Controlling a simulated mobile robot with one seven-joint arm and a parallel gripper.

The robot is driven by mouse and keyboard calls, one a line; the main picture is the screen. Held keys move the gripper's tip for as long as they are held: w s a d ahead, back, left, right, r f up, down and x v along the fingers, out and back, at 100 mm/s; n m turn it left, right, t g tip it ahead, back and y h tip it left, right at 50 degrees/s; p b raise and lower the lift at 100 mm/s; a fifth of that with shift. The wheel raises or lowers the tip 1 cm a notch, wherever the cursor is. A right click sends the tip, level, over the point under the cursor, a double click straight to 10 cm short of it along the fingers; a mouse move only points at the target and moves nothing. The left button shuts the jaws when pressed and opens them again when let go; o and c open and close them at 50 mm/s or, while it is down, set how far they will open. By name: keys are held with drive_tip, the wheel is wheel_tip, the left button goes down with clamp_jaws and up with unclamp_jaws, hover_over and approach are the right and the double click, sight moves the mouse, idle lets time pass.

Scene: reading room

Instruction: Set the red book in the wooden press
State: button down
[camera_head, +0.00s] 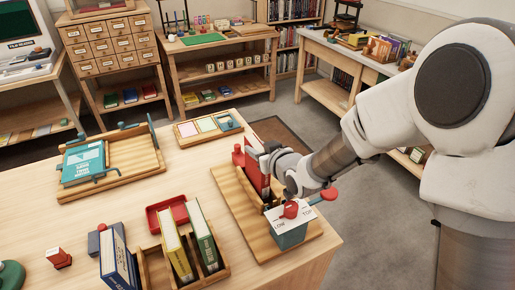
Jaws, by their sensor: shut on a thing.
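The red book (257,172) stands upright, its pale page edge facing up, at the far part of a wooden base that looks like the wooden press (231,197). My gripper (271,158) is shut on the red book from the right side. The book's lower end is partly hidden, so I cannot tell whether it touches the base. A red block shows just left of the book. A teal block (291,236) with a white card and red knob sits at the near end of the base.
A wooden rack (222,270) holds upright books in front left of the press. A red tray (158,218) is behind it. A wooden tray with a teal book (83,163) lies at the far left. Bare tabletop (190,182) lies left of the press.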

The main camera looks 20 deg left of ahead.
drive_tip(key=shift+s+d+f, duration=0.15)
drive_tip(key=shift+f, duration=0.25)
drive_tip(key=shift+s+d+f, duration=0.1)
drive_tip(key=shift+s+f, duration=0.05)
drive_tip(key=shift+f, duration=0.2)
drive_tip(key=shift+c, duration=2.2)
unclamp_jaws()
drive_tip(key=shift+d, duration=0.1)
drive_tip(key=r+b+v, duration=0.1)
drive_tip(key=b+v, duration=0.4)
drive_tip(key=v, duration=1.2)
drive_tip(key=shift+w+r, duration=0.15)
drive_tip(key=shift+r, duration=0.1)
drive_tip(key=shift+r, duration=0.1)
